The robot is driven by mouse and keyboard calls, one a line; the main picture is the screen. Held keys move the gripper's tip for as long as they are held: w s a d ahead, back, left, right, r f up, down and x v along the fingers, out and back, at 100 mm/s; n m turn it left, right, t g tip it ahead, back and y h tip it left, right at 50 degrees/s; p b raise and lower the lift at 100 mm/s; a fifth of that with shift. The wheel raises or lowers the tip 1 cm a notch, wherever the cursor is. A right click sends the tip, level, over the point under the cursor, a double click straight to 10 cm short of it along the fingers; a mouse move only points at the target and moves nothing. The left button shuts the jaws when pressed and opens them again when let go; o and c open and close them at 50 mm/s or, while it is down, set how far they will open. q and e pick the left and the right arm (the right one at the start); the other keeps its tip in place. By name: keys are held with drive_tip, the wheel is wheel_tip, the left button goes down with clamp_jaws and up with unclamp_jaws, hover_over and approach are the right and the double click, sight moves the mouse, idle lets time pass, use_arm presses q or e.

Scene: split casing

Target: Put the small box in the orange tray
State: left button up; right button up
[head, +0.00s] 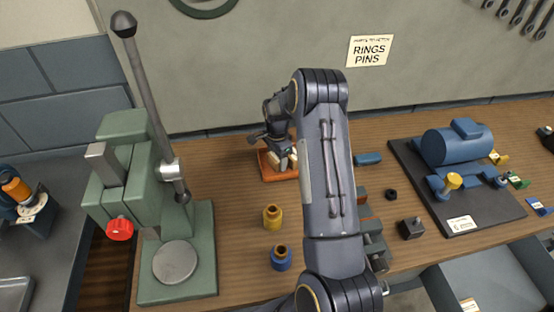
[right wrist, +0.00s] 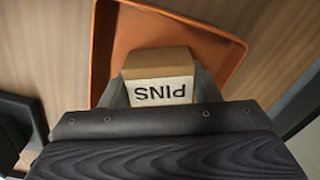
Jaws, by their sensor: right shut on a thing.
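The small box (right wrist: 159,63) is cardboard brown with a white label reading "PINS", upside down in the right wrist view. My right gripper (head: 283,154) is shut on it, with one finger on each side. The orange tray (right wrist: 112,30) lies on the bench beneath and behind the box in that view. In the head view the orange tray (head: 269,173) is at the back middle of the bench, partly hidden by my gripper and arm. The box is over or within the tray's outline; whether it touches the tray floor I cannot tell. My left gripper is out of view.
A green lever press (head: 150,200) stands at left. A yellow part (head: 272,217) and a blue part (head: 281,258) stand in front of the tray. A dark board with a blue casing (head: 457,144) lies at right. My right arm hides the bench middle.

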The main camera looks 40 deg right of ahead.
drive_tip(key=shift+f, duration=0.1)
drive_tip(key=o, duration=1.1)
drive_tip(key=shift+o, duration=0.2)
